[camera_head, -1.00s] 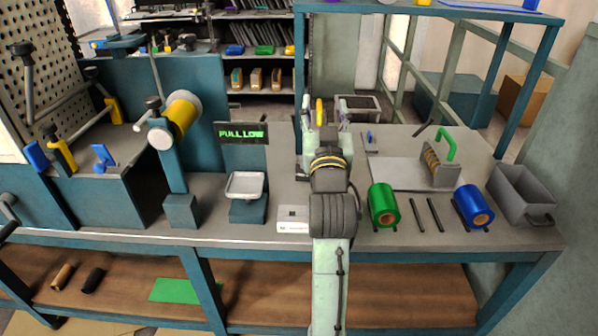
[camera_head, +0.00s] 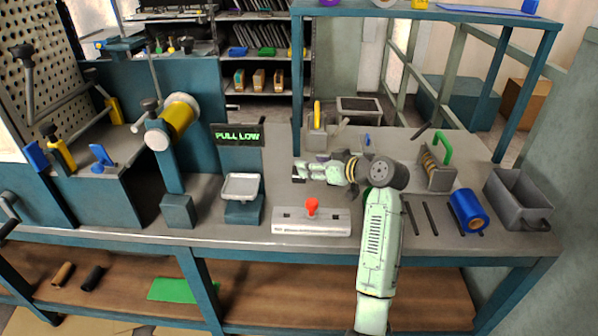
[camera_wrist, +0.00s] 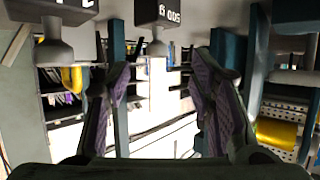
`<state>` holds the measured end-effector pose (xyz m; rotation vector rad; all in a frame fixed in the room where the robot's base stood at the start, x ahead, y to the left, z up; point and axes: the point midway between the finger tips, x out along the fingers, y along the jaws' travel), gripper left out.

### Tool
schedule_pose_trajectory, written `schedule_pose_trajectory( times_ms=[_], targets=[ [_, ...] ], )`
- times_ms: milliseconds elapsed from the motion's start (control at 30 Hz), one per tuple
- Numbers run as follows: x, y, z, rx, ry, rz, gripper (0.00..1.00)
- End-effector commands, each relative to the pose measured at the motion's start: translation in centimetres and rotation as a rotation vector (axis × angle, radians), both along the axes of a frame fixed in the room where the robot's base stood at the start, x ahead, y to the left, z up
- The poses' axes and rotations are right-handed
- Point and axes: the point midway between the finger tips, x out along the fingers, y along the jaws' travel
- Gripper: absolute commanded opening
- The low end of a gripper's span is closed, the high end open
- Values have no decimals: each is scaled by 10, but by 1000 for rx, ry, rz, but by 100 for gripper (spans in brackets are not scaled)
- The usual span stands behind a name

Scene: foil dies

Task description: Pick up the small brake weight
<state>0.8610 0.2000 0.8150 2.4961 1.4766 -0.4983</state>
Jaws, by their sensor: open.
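In the wrist view, which is upside down, a small dark block with a knob and a "500" label (camera_wrist: 157,14) shows at the top middle. It looks like the small brake weight. In the head view my gripper (camera_head: 303,171) points left over the bench; the weights cannot be made out clearly there.
A scale pan (camera_head: 241,187) stands left of my gripper under a "PULL LOW" sign (camera_head: 238,135). A pale bar with a red knob (camera_head: 311,222) lies at the bench front. A grey block with a yellow handle (camera_head: 316,135) stands behind. A blue roll (camera_head: 468,210) and grey bin (camera_head: 519,199) are right.

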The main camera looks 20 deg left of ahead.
Motion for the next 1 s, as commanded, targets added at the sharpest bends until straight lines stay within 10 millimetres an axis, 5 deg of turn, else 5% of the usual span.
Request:
schedule_pose_trajectory(
  times_ms=[600, 867, 1000],
  targets=[
    [33, 55, -29, 1, 1, -2, 49],
    [35, 57, -32, 1, -1, -3, 49],
    [35, 57, -32, 1, -1, -3, 41]
  ],
)
